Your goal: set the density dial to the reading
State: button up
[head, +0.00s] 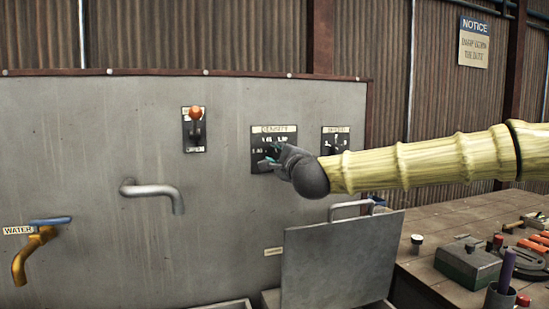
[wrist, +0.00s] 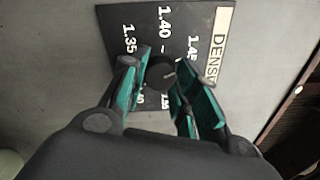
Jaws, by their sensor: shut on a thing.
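The density dial is a black plate (head: 260,136) with a white label and numbers, fixed on the grey panel. In the wrist view its plate (wrist: 180,22) shows marks such as 1.35, 1.40 and 1.45, partly covered by the fingers. Its round dark knob (wrist: 161,72) has a pale pointer line. My gripper (wrist: 157,80) has its teal-padded fingers on either side of the knob and is shut on it. In the head view my gripper (head: 275,157) is at the dial and hides the knob. The exact pointer reading is hard to tell.
A second dial (head: 335,140) is just right of it, partly near my arm. A lever with an orange knob (head: 195,114), a grey spout (head: 150,190) and a water tap (head: 38,245) are to the left. A grey upright plate (head: 335,258) stands below; a cluttered workbench (head: 440,215) is right.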

jog(key=shift+a+f+m+b, duration=0.1)
jog(key=shift+f+m+b, duration=0.1)
jog(key=shift+m+b, duration=0.95)
jog(key=shift+f+m+b, duration=0.2)
jog(key=shift+m+b, duration=0.75)
jog(key=shift+m, duration=0.4)
jog(key=shift+r+m+h+b, duration=0.15)
jog(key=shift+m+h+b, duration=0.15)
jog(key=shift+m+b, duration=1.35)
dwell(1.3)
dwell(0.5)
jog(key=o, duration=1)
jog(key=shift+r+m, duration=0.1)
jog(key=shift+m, duration=0.15)
jog(key=shift+o, duration=0.2)
jog(key=shift+s+r, duration=0.1)
